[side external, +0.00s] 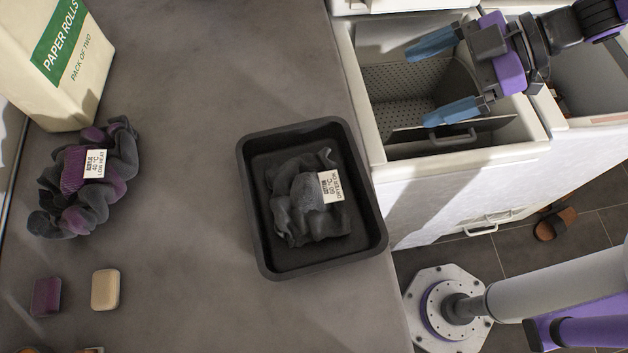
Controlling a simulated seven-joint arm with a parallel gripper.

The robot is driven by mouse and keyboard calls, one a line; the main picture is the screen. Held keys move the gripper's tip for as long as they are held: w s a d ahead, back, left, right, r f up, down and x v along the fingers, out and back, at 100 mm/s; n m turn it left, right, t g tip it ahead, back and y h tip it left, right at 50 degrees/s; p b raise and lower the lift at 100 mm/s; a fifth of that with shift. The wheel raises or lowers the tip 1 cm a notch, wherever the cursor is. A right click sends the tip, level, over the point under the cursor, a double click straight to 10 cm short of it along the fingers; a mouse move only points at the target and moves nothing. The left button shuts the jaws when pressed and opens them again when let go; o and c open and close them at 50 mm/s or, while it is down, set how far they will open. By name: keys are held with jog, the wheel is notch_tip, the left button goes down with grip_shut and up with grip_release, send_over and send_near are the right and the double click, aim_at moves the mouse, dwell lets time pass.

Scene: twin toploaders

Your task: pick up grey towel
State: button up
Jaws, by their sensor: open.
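A crumpled dark grey towel (300,211) with a white care label lies in a black tray (257,225) on the grey counter. The label seems to read 60 °C and dryer OK. A second crumpled cloth (75,195), grey and purple with a white low heat label, lies at the left of the counter. My gripper (430,80) is open and empty, its blue fingers apart over the open top of a white machine at the upper right. It is apart from the tray and both cloths.
The white toploader (440,190) stands right of the counter, its perforated drum showing. A paper rolls pack (60,75) stands at the upper left. A purple block (46,297) and a beige block (106,289) lie lower left. The counter between cloth and tray is clear.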

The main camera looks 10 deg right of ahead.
jog(key=s+a+n+g+y, duration=0.2)
jog(key=s+a+g, duration=0.2)
send_near(311, 173)
jog(key=x, duration=0.5)
jog(key=shift+w+a, duration=0.1)
jog(key=shift+a, duration=0.25)
jog(key=shift+x, duration=2.75)
jog(key=shift+d+f, duration=0.1)
jog(key=c, duration=1.1)
jog(key=shift+c, duration=0.2)
jog(key=shift+f, duration=0.1)
